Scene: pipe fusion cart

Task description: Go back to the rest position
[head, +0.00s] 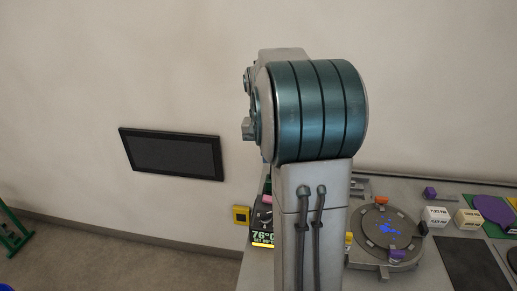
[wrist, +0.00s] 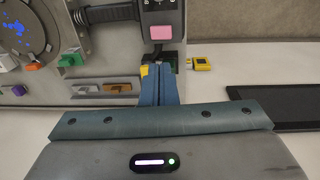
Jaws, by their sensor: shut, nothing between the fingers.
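My gripper (wrist: 158,72) shows in the wrist view, its two blue fingers pressed together with nothing between them. The fingertips lie just below a dark slot under a pink block (wrist: 160,33) on the grey cart panel (wrist: 95,72). I cannot tell whether they touch the panel. In the head view my raised arm fills the middle, and my gripper is hidden behind it.
In the head view, a round plate (head: 385,232) with coloured blocks stands on the cart right of my arm, with white and cream cubes (head: 437,216) beside it.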

